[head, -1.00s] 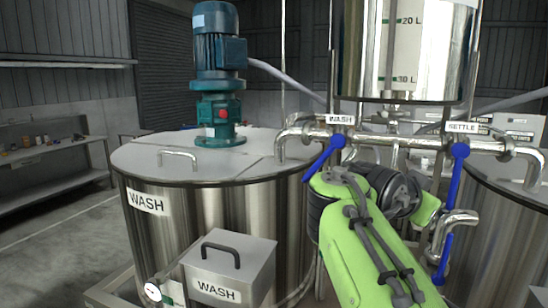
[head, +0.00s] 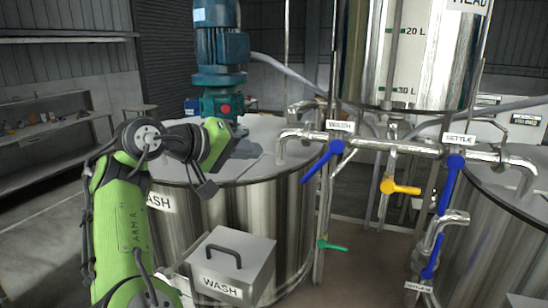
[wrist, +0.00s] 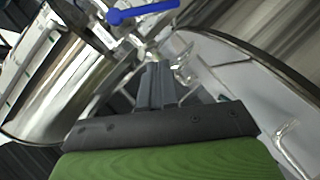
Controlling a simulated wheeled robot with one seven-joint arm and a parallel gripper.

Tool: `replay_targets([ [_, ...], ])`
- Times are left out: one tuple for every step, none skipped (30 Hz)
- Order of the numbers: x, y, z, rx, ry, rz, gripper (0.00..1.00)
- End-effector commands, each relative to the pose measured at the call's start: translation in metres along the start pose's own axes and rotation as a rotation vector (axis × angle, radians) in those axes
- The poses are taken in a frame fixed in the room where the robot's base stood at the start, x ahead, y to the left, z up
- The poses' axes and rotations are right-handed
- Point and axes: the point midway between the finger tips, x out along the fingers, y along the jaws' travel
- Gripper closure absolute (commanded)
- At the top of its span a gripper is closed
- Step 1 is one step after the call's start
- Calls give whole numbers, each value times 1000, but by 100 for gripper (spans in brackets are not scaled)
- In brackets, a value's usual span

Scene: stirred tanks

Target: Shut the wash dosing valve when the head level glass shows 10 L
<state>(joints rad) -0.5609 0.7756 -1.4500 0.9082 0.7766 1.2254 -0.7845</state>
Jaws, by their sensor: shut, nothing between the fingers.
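The wash dosing valve has a blue handle (head: 322,163) on the pipe under the WASH tag. The handle slants down to the left, neither along nor square across the pipe. A blue handle also shows at the top of the wrist view (wrist: 143,11). The head vessel (head: 350,60) has a level glass (head: 397,55) with marks at 20 L and, lower, 30 L. No 10 L mark is in view, and I cannot make out a liquid surface. My gripper (wrist: 158,85) is shut and empty, apart from the blue handle; in the head view my arm's end is over the wash tank.
The wash tank (head: 245,210) carries a teal motor (head: 220,50). A grey WASH box (head: 235,265) stands in front. Right of the wash valve are a yellow handle (head: 400,187) and the settle valve's blue handle (head: 447,200). A green handle (head: 333,247) sits lower.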

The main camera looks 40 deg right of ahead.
Motion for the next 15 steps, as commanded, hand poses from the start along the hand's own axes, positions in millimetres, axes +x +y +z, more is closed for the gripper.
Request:
replay_targets([
  [8, -1, 2, 3, -4, -1, 100],
  [13, -2, 3, 4, -5, -2, 100],
  [21, -2, 3, 4, -5, -2, 100],
  [27, -3, 4, 5, -6, -2, 100],
  [34, -3, 4, 4, -6, -2, 100],
  [43, -3, 4, 5, -7, -3, 100],
  [50, -3, 4, 5, -6, -2, 100],
  [57, -3, 4, 5, -6, -2, 100],
  [66, -3, 4, 5, -7, -2, 100],
  [72, -3, 4, 5, -6, -2, 100],
  [79, -3, 4, 6, -6, -3, 100],
  [88, -3, 4, 6, -6, -1, 100],
  [94, -3, 4, 6, -6, -2, 100],
  [100, -3, 4, 6, -5, -1, 100],
  [107, -4, 10, 8, -4, -5, 100],
])
